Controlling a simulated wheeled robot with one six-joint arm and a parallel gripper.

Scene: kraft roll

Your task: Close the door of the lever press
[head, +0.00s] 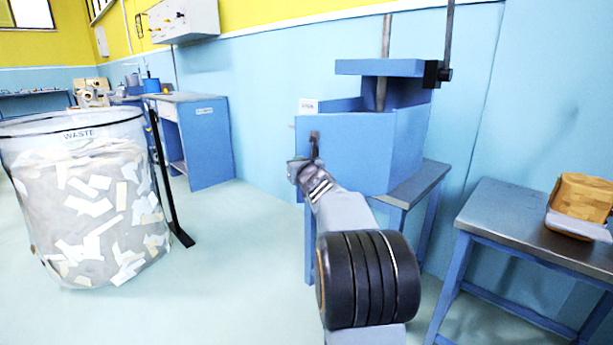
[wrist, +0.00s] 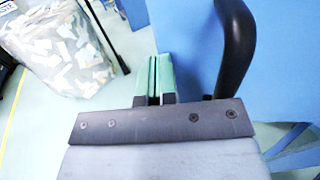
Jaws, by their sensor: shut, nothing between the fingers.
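The lever press (head: 415,130) is a blue open-topped box on a bench against the wall, with a blue plate and a rod above it. Its blue door (head: 355,150) is the panel facing me; how far it stands open is hard to tell. A dark upright handle (head: 314,143) is on the door, and it shows large and black in the wrist view (wrist: 237,45). My gripper (head: 296,168) is at the door's left part, just below the handle. In the wrist view its green fingers (wrist: 153,78) are together and empty, left of the handle. Contact with the door cannot be told.
A clear waste bag (head: 85,200) full of paper scraps stands at the left, with a black post (head: 170,190) beside it. A metal-topped table (head: 530,225) with a brown block (head: 582,197) stands at the right. The floor between bag and press is clear.

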